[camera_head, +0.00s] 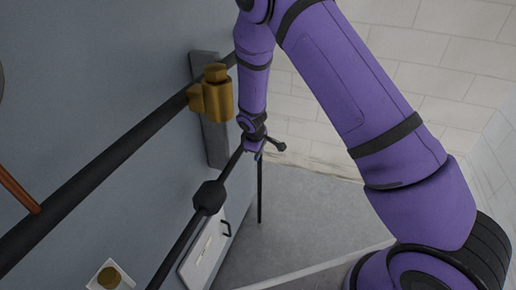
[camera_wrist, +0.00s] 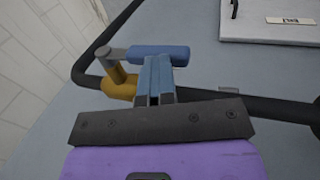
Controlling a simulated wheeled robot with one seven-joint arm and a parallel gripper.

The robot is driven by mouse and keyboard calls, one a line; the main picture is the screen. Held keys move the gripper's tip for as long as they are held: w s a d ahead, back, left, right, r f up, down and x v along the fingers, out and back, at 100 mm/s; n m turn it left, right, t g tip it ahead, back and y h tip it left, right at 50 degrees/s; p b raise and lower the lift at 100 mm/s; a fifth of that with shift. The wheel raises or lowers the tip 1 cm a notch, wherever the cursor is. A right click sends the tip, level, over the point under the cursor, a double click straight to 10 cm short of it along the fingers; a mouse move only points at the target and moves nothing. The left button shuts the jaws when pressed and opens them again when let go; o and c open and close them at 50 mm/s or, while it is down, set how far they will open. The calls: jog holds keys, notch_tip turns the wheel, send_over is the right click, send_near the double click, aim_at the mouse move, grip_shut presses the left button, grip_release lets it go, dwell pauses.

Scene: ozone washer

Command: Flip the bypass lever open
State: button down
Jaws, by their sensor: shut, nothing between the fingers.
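The lever (camera_wrist: 158,52) shows in the wrist view as a blue grip on a grey arm. It lies roughly crosswise in the picture and sits on a gold valve body (camera_wrist: 121,85) on a dark pipe. My gripper (camera_wrist: 155,68) is shut and empty, with its fingertips at the blue grip. I cannot tell whether they touch it. In the head view my gripper (camera_head: 254,150) is small, beside the dark pipe below the end of my purple arm. The lever cannot be made out clearly there.
Dark pipes run along the grey wall panel (camera_head: 110,70). A brass fitting (camera_head: 214,95) and a black block (camera_head: 209,197) sit on them. A white hatch (camera_head: 204,252) with a dark handle is lower down. Grey floor (camera_head: 300,215) lies open to the right.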

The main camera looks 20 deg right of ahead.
jog(key=shift+s+a+f, duration=0.1)
jog(key=shift+s+f, duration=0.3)
jog(key=shift+f, duration=0.1)
jog(key=shift+r, duration=0.1)
jog(key=v, duration=1.1)
jog(key=shift+w+r, duration=0.25)
jog(key=shift+w, duration=0.1)
